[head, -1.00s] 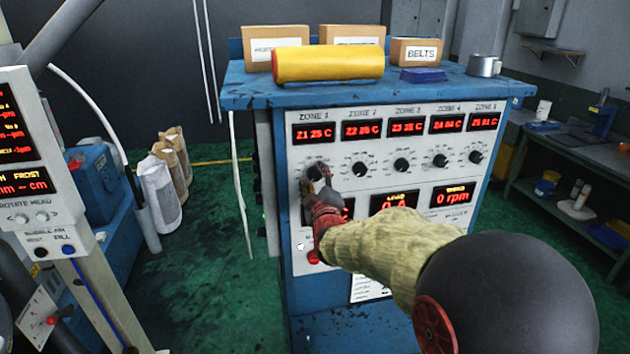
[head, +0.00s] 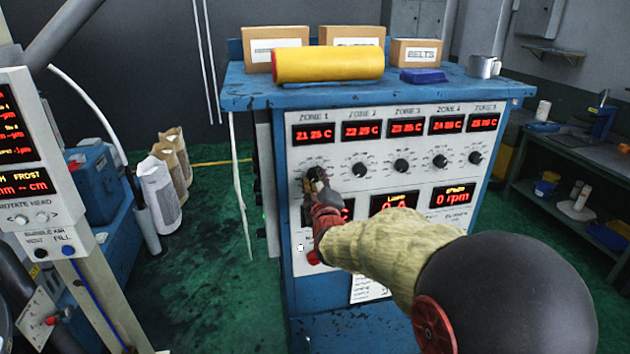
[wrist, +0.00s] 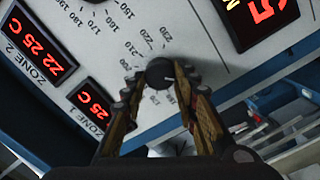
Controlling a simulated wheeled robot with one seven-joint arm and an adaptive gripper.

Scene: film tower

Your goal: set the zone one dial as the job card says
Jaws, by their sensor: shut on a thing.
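The zone one dial is a round black knob (wrist: 160,73) on the light grey panel. In the wrist view my gripper (wrist: 158,82) has one finger on each side of the knob and is shut on it. In the head view my gripper (head: 317,184) covers the zone one dial below the ZONE 1 display (head: 315,132), which reads about 25 C in red. The dial's scale numbers, around 230, show partly in the wrist view; its pointer mark is not clear. The job card is not readable; a printed sheet (head: 369,289) hangs low on the cabinet, partly hidden by my arm.
Zone two (head: 360,169) and zone three (head: 401,165) dials sit to the right, with further dials beyond. A red button (head: 313,257) is below my gripper.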

